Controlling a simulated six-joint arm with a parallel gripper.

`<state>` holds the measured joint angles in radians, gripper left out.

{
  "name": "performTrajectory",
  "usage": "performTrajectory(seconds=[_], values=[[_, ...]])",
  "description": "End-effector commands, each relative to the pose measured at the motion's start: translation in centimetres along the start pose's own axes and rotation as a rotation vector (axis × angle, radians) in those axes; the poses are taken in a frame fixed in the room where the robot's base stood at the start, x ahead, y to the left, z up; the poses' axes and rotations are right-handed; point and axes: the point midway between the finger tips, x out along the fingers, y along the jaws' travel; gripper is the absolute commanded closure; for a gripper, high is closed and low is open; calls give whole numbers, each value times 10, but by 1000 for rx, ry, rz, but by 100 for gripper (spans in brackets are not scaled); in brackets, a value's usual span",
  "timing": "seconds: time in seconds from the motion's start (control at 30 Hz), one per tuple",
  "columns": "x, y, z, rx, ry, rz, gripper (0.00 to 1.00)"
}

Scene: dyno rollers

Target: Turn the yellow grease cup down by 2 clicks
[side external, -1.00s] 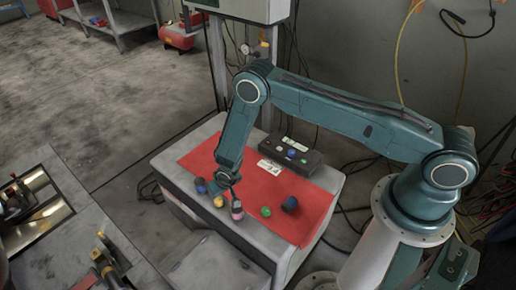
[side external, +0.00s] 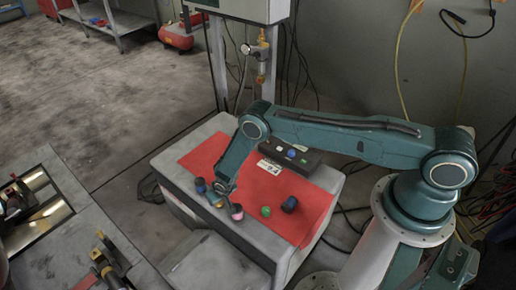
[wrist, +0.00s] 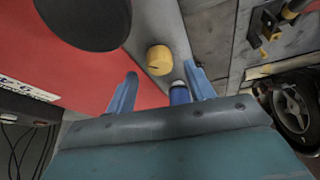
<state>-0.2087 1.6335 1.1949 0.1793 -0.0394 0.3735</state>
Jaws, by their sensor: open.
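The yellow grease cup (wrist: 159,60) shows in the wrist view as a round yellow cap, just beyond my fingertips. In the side view the yellow cup (side external: 219,204) is small and partly hidden by my gripper (side external: 224,190). My gripper, also in the wrist view (wrist: 161,70), is open, with its two blue fingers spread. The cup lies in line with the gap between them and looks untouched. A blue cylinder (wrist: 179,95) shows between the fingers, close to the right one. Marks on the cup are too small to read.
A blue cup (side external: 200,185), a pink one (side external: 237,212), a green one (side external: 266,211) and a dark one (side external: 289,204) stand near the yellow cup on the red mat (side external: 308,228). A dark box with buttons (side external: 311,160) sits behind. A large dark round thing (wrist: 85,20) fills the wrist view's upper left.

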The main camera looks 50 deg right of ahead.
Motion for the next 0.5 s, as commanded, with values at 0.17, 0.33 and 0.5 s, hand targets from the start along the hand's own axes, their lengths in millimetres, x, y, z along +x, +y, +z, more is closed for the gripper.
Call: performTrajectory(seconds=[0.17, 0.33, 0.5], values=[[14, 0, 0, 0, -1, 0, 47], [22, 0, 0, 0, -1, 0, 47], [25, 0, 0, 0, -1, 0, 47]])
